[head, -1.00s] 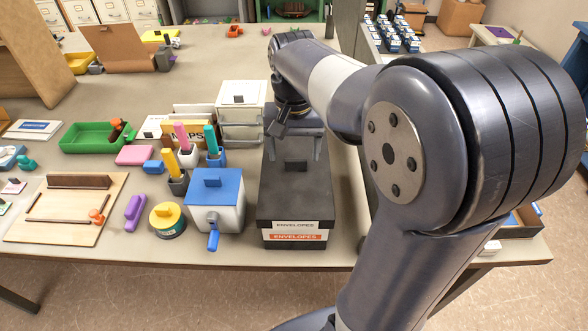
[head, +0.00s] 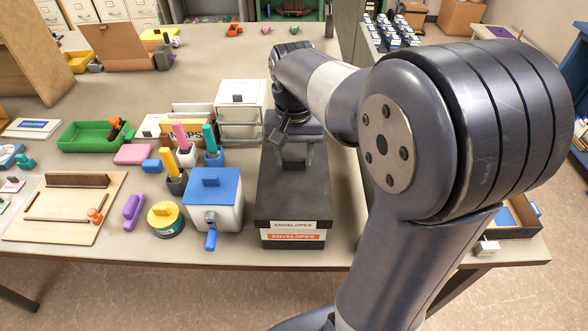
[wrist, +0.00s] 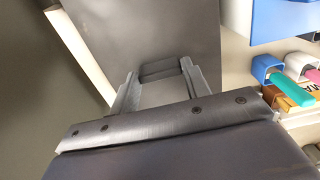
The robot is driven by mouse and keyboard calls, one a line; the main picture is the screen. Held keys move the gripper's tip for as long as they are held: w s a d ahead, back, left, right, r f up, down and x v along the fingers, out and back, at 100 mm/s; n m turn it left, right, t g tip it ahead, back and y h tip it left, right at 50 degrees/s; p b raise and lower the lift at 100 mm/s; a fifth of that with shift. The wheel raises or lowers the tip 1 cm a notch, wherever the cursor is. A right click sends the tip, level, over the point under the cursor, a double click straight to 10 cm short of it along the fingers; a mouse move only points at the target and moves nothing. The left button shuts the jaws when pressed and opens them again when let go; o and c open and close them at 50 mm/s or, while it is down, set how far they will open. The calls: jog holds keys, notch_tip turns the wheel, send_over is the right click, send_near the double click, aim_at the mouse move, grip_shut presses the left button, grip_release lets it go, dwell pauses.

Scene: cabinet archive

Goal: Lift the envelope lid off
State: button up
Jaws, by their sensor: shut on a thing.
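The envelope box (head: 293,238) is long and dark, with a white and orange ENVELOPES label on its front end. Its dark grey lid (head: 290,205) sits on top, with a white ENVELOPES label; the lid also fills the upper middle of the wrist view (wrist: 140,30). My gripper (head: 292,160) is over the middle of the lid. In the wrist view my gripper's fingers (wrist: 158,78) are shut on the lid's dark block handle (wrist: 160,68). My arm and the gripper body hide the lid's far part.
A blue-lidded white box (head: 214,202) with a crank stands close left of the envelope box. A white drawer unit (head: 240,108) stands behind left. Pen cups (head: 177,180) and a green tray (head: 92,136) are further left. The table edge is just in front.

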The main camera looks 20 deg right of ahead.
aim_at(294, 160)
jog(key=shift+c, duration=1.3)
notch_tip(294, 160, up, 11)
jog(key=p, duration=0.1)
jog(key=shift+r+p, duration=0.2)
jog(key=shift+p, duration=0.15)
jog(key=shift+s, duration=0.1)
